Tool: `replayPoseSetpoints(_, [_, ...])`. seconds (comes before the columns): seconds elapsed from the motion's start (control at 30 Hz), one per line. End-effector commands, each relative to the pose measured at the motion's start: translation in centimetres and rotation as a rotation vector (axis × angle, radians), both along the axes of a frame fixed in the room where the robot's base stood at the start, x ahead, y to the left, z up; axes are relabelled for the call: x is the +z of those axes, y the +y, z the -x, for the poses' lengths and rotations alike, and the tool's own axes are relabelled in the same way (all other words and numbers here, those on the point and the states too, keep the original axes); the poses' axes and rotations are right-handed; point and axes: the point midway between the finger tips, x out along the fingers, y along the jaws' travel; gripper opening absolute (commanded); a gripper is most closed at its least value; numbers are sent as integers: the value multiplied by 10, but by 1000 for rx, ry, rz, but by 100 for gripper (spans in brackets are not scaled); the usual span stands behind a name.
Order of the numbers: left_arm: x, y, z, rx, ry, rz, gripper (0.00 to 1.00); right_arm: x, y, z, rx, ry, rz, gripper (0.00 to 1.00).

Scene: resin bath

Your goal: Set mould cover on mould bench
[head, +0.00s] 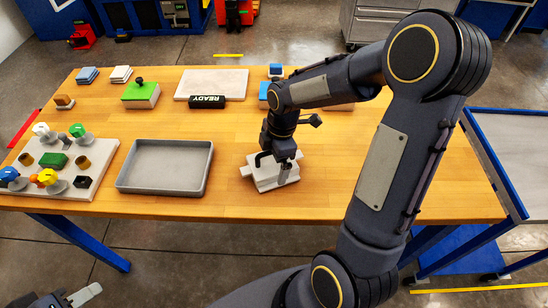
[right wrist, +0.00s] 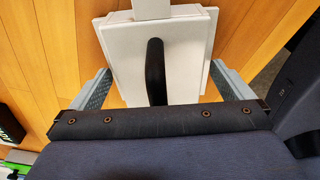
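The mould cover (head: 264,181) is a pale, block-like piece on the wooden bench (head: 330,200), right of the grey tray. The right wrist view shows its white top (right wrist: 190,50) with a black upright handle (right wrist: 155,70). My right gripper (head: 272,168) is down over the cover. In the right wrist view its two grey fingers (right wrist: 160,88) stand wide apart, one on each side of the handle, with gaps to it. What lies under the cover is hidden. My left gripper (head: 72,298) is at the bottom left, off the bench; its opening is unclear.
A grey tray (head: 121,183) is left of the cover. A pale board (head: 108,172) with coloured knobs is at the far left. A green block (head: 140,97), a black READY sign (head: 207,102) and a pale slab (head: 225,82) are behind. The bench's front right is clear.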

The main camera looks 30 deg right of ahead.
Motion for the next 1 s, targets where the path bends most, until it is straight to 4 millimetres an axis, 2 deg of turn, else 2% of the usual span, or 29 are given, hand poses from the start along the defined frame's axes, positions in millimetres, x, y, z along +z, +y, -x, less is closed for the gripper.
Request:
replayPoseSetpoints(0.17, [0,0,0,0,0,0,36,0,0,0,0,0,0,100])
replayPoseSetpoints(0.33, [3,0,0,0,0,0,36,11,-1,0,0,-2,0,100])
replayPoseSetpoints(0.73, [4,0,0,0,0,0,36,91,-13,1,-1,-5,1,100])
replayPoseSetpoints(1.0, [4,0,0,0,0,0,36,121,-17,4,-12,-5,-1,100])
